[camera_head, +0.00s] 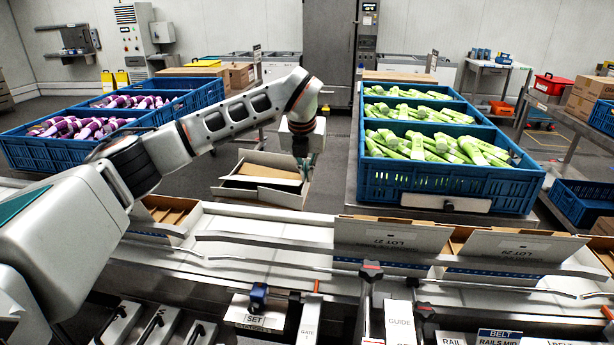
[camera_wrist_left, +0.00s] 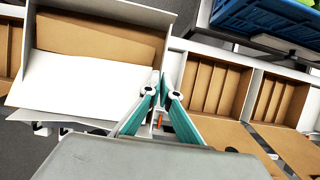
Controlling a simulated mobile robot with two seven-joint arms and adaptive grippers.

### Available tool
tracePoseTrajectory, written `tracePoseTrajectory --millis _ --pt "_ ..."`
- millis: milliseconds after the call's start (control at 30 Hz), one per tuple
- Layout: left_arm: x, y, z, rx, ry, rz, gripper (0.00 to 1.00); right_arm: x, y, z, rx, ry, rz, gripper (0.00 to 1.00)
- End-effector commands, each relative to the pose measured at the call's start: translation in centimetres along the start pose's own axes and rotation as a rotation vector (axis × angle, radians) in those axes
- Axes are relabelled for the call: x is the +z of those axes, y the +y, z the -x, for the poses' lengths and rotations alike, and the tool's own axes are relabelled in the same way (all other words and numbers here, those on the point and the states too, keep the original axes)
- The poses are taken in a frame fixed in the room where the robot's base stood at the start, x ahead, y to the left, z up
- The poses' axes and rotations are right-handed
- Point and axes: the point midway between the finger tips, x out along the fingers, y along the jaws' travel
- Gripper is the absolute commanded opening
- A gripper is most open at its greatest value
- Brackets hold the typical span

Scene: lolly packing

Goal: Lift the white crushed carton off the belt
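The white crushed carton (camera_head: 236,194) has splayed white flaps and a brown inside. In the head view it shows at the far edge of the belt (camera_head: 290,232), tilted; it seems to be held above the belt, though its underside is hidden. My left gripper (camera_head: 306,166) reaches down at the carton's right end. In the left wrist view the teal fingers (camera_wrist_left: 163,82) close together on the carton's wall, with its white flap (camera_wrist_left: 85,85) and brown inside filling the upper left. My right gripper is not in view.
White cartons (camera_head: 390,236) with brown dividers stand on the belt to the right, and another (camera_head: 165,215) at the left. Blue crates of green lollies (camera_head: 450,185) and purple lollies (camera_head: 190,108) stand behind. Metal guide rails (camera_head: 400,262) run along the belt.

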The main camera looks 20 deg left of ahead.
Motion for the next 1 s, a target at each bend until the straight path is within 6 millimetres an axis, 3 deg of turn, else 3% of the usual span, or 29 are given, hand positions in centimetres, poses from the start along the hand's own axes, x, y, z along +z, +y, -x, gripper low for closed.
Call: tracePoseTrajectory --millis 533,1000 --pt "-0.2 0.0 0.1 -0.001 -0.001 -0.001 0.0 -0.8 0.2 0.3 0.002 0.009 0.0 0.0" --pt "-4.8 0.0 2.0 -0.001 -0.002 -0.002 0.0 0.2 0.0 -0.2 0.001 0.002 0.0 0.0"
